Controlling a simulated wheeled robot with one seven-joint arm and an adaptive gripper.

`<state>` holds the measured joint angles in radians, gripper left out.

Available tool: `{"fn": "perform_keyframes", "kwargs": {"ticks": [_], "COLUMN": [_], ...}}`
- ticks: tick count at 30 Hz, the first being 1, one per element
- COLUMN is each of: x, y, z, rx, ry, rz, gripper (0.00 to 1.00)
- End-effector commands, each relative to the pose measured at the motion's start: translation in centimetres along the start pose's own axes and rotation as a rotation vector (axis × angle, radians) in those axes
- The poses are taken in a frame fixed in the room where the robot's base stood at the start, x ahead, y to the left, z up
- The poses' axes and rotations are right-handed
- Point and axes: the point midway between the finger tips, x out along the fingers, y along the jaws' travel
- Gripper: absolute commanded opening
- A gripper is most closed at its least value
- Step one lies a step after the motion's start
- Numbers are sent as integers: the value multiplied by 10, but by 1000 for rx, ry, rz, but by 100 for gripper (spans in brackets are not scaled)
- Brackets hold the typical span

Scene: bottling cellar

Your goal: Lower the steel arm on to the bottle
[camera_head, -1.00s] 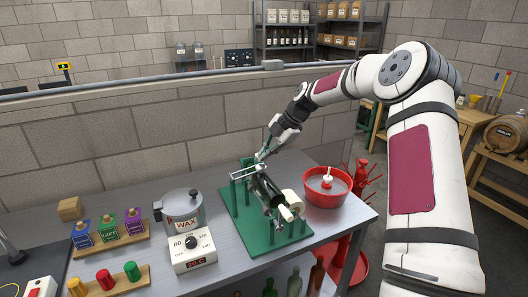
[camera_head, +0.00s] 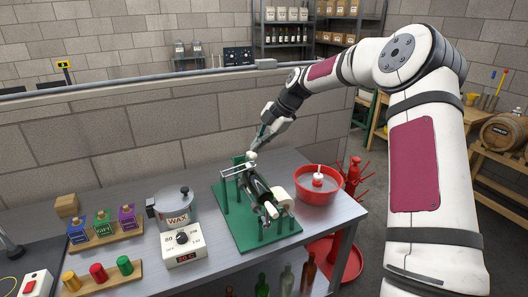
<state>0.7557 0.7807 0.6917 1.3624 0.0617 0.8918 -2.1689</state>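A dark bottle (camera_head: 258,189) lies on its side in a green labelling stand (camera_head: 228,216) on the grey bench, its neck end towards me. The steel arm (camera_head: 236,171) shows as a thin bright frame at the far end of the stand, by the bottle's far end. I cannot tell whether it touches the bottle. My gripper (camera_head: 253,150) points down just above the steel arm, at a small pale knob (camera_head: 251,156). The fingers are small and partly overlap the knob, so their opening and any contact are unclear.
A white label roll (camera_head: 282,198) sits right of the bottle. A red bowl (camera_head: 319,190) stands further right, near the bench edge. A wax pot (camera_head: 177,207) and its heater (camera_head: 184,246) stand left of the stand. A low wall (camera_head: 110,130) runs behind the bench.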

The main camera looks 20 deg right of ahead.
Motion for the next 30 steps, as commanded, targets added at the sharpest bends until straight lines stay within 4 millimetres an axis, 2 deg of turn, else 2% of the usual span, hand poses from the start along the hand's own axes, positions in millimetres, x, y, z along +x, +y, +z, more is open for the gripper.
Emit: {"fn": "perform_keyframes", "kwargs": {"ticks": [6,12,18,30], "x": [-44,-70,-79,-79], "y": [4,5,4,4], "z": [-2,-6,-8,-8], "rx": [0,-2,-2,-2], "ry": [1,3,6,5], "rz": [3,2,1,1], "gripper": [0,0,0,0]}}
